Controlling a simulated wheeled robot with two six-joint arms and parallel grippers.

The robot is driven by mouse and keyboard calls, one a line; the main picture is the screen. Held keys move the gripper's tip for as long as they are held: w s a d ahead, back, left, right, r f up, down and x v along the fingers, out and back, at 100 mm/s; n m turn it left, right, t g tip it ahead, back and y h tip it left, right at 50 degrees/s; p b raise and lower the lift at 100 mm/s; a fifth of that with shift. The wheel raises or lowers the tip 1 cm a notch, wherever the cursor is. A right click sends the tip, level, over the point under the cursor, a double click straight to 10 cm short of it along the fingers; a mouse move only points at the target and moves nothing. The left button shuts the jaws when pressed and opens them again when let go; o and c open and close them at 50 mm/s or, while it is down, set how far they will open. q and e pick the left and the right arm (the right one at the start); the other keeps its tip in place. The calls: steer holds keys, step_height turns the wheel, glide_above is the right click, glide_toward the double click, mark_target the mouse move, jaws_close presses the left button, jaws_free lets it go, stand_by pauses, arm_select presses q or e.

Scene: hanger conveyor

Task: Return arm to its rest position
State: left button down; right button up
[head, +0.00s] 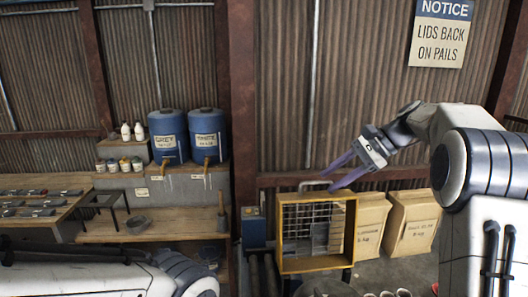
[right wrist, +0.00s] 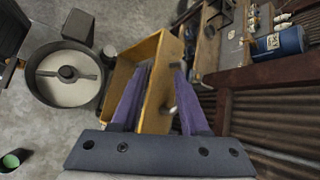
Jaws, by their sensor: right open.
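My right arm comes in from the right in the head view. Its gripper (head: 330,180) has two purple fingers spread apart, with no object visibly held. The fingertips are above the top of a yellow-framed box with a wire mesh (head: 315,266); whether they touch it I cannot tell. In the right wrist view the open gripper (right wrist: 163,72) points over the yellow box (right wrist: 152,120). A light metal bar (head: 314,184) shows at the box's top, close to the fingertips. Only links of my left arm show at the bottom left of the head view; its gripper is out of the picture.
Two blue drums (head: 207,133) stand on a ledge above a wooden bench (head: 150,231) at the left. Paper sacks (head: 410,224) stand right of the yellow box. A round tub (right wrist: 60,92) stands beside it in the right wrist view. A corrugated wall (head: 345,70) closes the back.

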steer(key=s+a+f+n+g+h+b, duration=0.35)
steer(key=s+a+f+n+b, duration=0.45)
steer(key=s+a+f, duration=0.8)
arm_select(q)
step_height(320, 180, down, 14)
steer(key=b, duration=0.5)
steer(key=shift+f, duration=0.2)
arm_select(e)
steer(key=s+f+n+h, duration=0.4)
steer(key=s+f+n, duration=0.9)
steer(key=s, duration=0.6)
steer(key=shift+a+f+t, duration=0.4)
steer(key=shift+f+t, duration=0.05)
steer(key=shift+f, duration=0.45)
